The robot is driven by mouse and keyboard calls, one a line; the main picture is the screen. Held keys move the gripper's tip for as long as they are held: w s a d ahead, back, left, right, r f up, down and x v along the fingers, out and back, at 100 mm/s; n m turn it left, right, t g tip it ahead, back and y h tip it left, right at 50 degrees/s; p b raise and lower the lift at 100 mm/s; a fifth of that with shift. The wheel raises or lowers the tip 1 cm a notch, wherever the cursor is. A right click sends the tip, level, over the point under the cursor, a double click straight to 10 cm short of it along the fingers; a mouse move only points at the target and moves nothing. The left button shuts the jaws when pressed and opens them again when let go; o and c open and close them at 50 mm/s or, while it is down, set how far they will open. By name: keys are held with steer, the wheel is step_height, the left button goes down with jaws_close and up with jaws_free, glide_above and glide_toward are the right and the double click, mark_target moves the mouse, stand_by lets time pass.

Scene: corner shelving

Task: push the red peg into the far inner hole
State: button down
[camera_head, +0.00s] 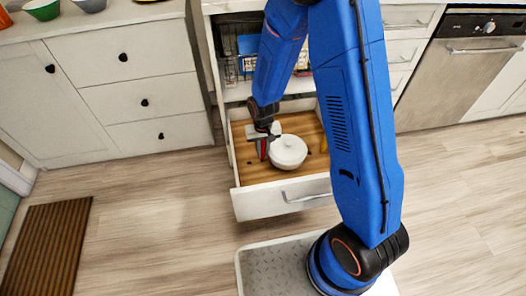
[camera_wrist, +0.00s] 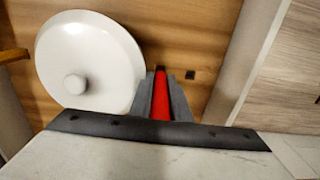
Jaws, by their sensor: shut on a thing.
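The red peg (camera_wrist: 161,98) is clasped between the two grey fingers of my gripper (camera_wrist: 163,95) in the wrist view. Its far end is close to a dark spot on the wooden drawer floor; I cannot tell whether it is in a hole. I cannot tell which hole is the far inner one.
A white lidded pot (camera_head: 288,153) stands in the drawer close to the right of my gripper; its round lid (camera_wrist: 105,45) fills the left of the wrist view. The drawer's white side wall (camera_wrist: 248,60) is at the right there. A yellow thing (camera_head: 323,145) lies by the right wall.

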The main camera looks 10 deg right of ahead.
steer(key=shift+f, duration=1.5)
steer(key=c, duration=1.6)
jaws_free()
step_height(320, 180, up, 17)
steer(key=shift+r, duration=0.25)
